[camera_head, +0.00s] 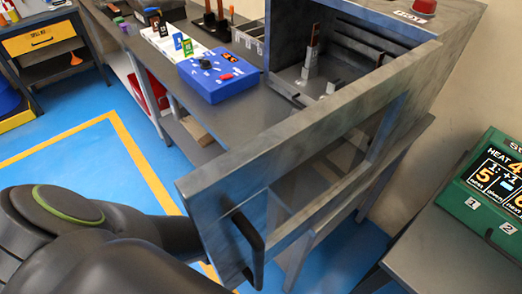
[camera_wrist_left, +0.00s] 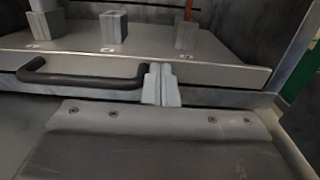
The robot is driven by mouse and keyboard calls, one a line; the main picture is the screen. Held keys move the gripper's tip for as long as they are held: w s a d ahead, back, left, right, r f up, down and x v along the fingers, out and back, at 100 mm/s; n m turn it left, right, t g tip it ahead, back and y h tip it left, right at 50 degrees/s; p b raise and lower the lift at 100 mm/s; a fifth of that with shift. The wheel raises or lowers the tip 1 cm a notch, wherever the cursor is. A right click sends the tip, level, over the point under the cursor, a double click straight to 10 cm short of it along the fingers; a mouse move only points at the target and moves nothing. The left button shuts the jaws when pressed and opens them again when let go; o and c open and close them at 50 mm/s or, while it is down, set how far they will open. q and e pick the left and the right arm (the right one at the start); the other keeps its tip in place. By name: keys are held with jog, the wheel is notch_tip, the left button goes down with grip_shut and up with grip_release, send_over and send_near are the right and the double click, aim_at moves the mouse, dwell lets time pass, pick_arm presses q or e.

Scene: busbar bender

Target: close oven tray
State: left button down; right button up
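The oven tray (camera_wrist_left: 225,62) is a flat grey plate with a dark bar handle (camera_wrist_left: 85,77) on its front. Grey blocks stand on it. In the head view the tray (camera_head: 291,83) shows inside the oven, partly hidden by the oven door. My left gripper (camera_wrist_left: 162,84) has its two pale fingers together at the tray's front, beside the right end of the handle. I see nothing between the fingers; whether they touch the tray is unclear. In the head view the left gripper is hidden, and my right gripper does not show.
The grey oven door (camera_head: 290,160) stands open with its black handle (camera_head: 248,250) facing outward. A blue control box (camera_head: 213,75) sits on the bench left of the oven. A green display box (camera_head: 490,190) stands at the right. Blue floor at left is clear.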

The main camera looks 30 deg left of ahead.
pick_arm(q)
jog(key=b+x, duration=0.2)
jog(key=x, duration=0.1)
jog(key=b+x, duration=0.1)
jog(key=x, duration=0.2)
jog(key=shift+w+d+f+b, duration=0.2)
jog(key=shift+w+d+b, duration=0.1)
jog(key=shift+d+b, duration=0.05)
jog(key=shift+w+r, duration=0.1)
jog(key=shift+r, duration=0.35)
